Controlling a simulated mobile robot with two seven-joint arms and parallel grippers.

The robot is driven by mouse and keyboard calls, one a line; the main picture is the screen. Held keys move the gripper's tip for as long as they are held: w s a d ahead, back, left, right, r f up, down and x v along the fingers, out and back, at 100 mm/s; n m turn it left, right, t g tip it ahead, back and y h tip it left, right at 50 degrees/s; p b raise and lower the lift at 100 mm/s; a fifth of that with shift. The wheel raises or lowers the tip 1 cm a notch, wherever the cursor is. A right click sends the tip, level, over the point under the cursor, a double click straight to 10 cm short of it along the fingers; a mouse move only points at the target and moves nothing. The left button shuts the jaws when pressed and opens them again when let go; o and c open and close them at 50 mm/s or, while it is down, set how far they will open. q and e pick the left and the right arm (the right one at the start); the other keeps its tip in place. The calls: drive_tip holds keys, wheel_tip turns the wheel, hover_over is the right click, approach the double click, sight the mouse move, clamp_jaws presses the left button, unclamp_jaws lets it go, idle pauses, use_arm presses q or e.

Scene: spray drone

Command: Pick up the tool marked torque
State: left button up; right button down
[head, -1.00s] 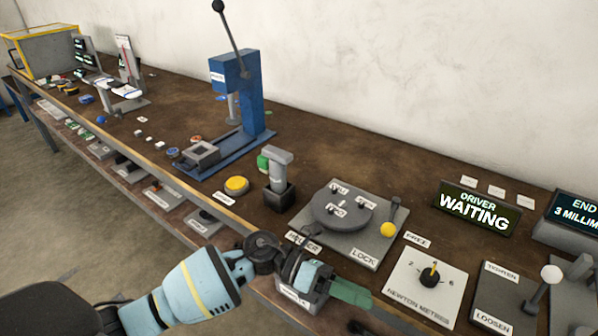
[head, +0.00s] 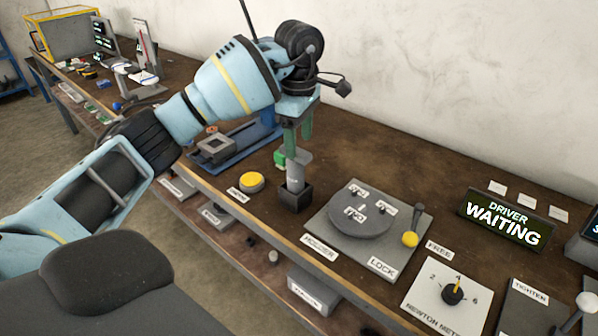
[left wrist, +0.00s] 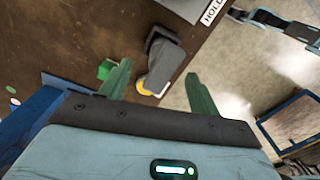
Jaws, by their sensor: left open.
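A grey tool with a wide flat head (head: 298,160) stands upright in a small black holder (head: 295,197) on the brown bench. I cannot read any marking on it. My left gripper (head: 297,138) points down over the tool, with its green fingers open and close to the tool's head. In the left wrist view the tool (left wrist: 164,62) lies between the two open fingers (left wrist: 158,72), past their tips. I cannot tell whether a finger touches it. My right gripper is not in view.
A yellow button (head: 251,181) and a green block (head: 280,159) are near the tool. A grey plate with a round disc (head: 360,205) stands to its right, then a dial panel (head: 446,300). A blue press (head: 225,152) is behind my gripper.

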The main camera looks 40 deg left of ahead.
sight(295, 164)
use_arm(q)
drive_tip(key=shift+a+r, duration=0.1)
drive_tip(key=shift+a, duration=0.05)
drive_tip(key=shift+s+f, duration=0.1)
drive_tip(key=shift+f, duration=1.2)
drive_tip(key=shift+s+a+f+p, duration=0.1)
drive_tip(key=shift+f+p, duration=0.1)
drive_tip(key=shift+f, duration=1.1)
drive_tip(key=shift+s+a+f+p, duration=0.1)
drive_tip(key=shift+f+p, duration=0.05)
drive_tip(key=shift+f, duration=1.1)
drive_tip(key=c, duration=1.1)
